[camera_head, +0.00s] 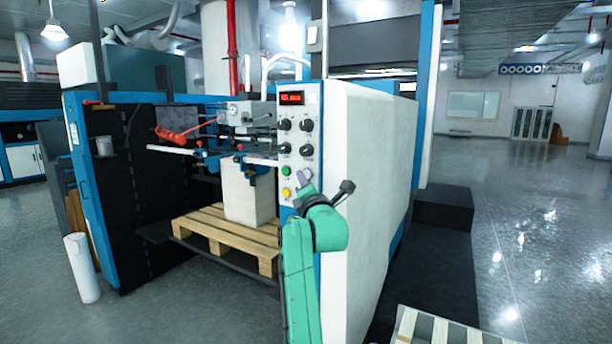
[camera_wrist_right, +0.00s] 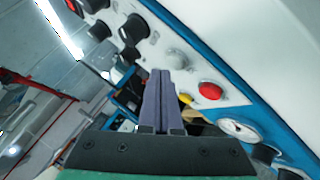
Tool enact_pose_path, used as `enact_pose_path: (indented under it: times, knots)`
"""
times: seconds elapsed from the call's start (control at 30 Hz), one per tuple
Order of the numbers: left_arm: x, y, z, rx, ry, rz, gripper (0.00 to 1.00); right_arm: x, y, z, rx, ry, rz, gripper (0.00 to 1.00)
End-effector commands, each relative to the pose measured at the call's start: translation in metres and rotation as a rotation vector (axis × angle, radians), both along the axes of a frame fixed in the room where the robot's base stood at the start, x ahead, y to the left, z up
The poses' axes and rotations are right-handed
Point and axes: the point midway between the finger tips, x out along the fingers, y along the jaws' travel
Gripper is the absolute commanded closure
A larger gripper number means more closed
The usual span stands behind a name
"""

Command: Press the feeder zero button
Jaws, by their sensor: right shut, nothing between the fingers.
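The feeder's control panel (camera_head: 297,140) faces left on the end of the white and blue machine. A green button (camera_head: 286,171) and a yellow button (camera_head: 286,193) show on its lower part. In the right wrist view I see a grey button (camera_wrist_right: 178,58), a red button (camera_wrist_right: 210,90) and the yellow button (camera_wrist_right: 186,98). No readable label marks the zero button. My right gripper (camera_head: 303,178) is shut and empty, its fingers pointing at the lower panel. In the wrist view its fingertips (camera_wrist_right: 160,73) overlap the button area; contact cannot be told. My left gripper is out of view.
Black knobs (camera_head: 306,125) and a red display (camera_head: 291,98) sit above the buttons. A round gauge (camera_wrist_right: 238,128) lies beyond the red button. A wooden pallet (camera_head: 228,235) carries a white stack (camera_head: 247,190) left of the panel. Open floor lies at right.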

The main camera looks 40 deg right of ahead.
Motion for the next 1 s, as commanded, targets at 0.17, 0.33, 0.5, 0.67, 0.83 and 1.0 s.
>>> enact_pose_path:
  times: [0.17,0.33,0.5,0.67,0.83,1.0]
  knots:
    - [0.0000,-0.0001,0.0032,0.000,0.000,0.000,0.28,0.0016,-0.0049,0.0009,-0.001,0.000,0.000,1.00]
    - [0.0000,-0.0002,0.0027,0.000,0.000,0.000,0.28,0.0016,-0.0048,0.0004,0.000,-0.001,0.001,1.00]
    - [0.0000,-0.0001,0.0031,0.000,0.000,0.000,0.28,0.0018,-0.0057,0.0005,0.000,0.000,0.000,1.00]
    - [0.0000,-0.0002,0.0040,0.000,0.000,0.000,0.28,0.0023,-0.0076,0.0006,-0.001,0.000,0.000,1.00]
    - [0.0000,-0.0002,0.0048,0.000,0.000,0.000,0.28,0.0029,-0.0095,0.0005,-0.001,0.000,0.000,1.00]
    - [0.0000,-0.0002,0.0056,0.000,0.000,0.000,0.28,0.0036,-0.0114,0.0005,-0.001,0.001,0.001,1.00]
